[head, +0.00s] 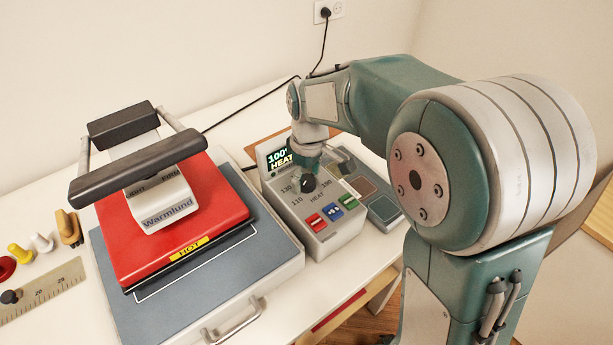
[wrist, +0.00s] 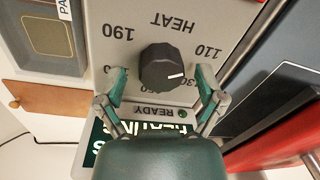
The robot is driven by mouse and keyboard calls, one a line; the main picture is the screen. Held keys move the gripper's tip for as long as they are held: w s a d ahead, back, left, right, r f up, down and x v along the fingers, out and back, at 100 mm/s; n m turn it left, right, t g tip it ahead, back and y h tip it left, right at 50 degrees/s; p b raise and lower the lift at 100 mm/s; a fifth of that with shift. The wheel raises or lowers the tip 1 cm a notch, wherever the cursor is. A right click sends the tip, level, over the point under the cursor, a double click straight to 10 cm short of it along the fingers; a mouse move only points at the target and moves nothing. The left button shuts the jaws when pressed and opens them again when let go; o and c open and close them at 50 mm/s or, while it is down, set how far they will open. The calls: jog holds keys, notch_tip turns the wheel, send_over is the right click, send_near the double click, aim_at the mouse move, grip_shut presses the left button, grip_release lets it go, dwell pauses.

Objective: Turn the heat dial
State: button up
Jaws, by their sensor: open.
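The heat dial (wrist: 164,67) is a dark faceted knob with a white pointer line on a grey control box (head: 322,240). It also shows in the head view (head: 308,184), partly under my gripper. In the wrist view my gripper (wrist: 162,82) is open, with one green finger on each side of the dial and a visible gap to it on both sides. The numbers 190 and 110 show around the dial; others are partly hidden by the fingers. A green READY light (wrist: 182,113) shows below the dial.
A red heat press (head: 185,245) with a black handle stands left of the control box. Red, blue and green buttons (head: 334,210) sit at the box's front. A grey panel (head: 383,207) lies to its right.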

jog(key=c, duration=1.2)
jog(key=shift+o, duration=0.2)
jog(key=shift+m, duration=0.3)
jog(key=m, duration=0.5)
jog(key=shift+s, duration=0.1)
jog(key=m, duration=0.5)
jog(key=shift+s+d+f+m, duration=0.1)
jog(key=shift+m, duration=0.3)
